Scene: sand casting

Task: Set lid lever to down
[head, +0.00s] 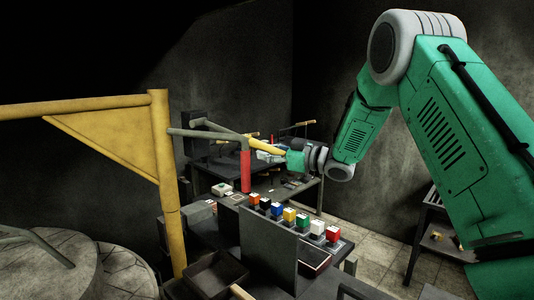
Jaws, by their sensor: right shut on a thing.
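The lid lever (245,172) is a grey bar ending in a red grip, left of the picture's middle. Its red grip points downward. My right gripper (263,146) reaches in from the right, with its tip at the corner where the grey bar meets the red grip. It is shut on the lever there; the fingers are small and their exact contact is hard to see. My left gripper is out of view.
A yellow post (165,190) with a triangular brace stands left of the lever. Coloured blocks (289,214) stand in a row on a dark bench below. A round stone-like base (45,265) is at lower left. Tiled floor (385,255) shows at right.

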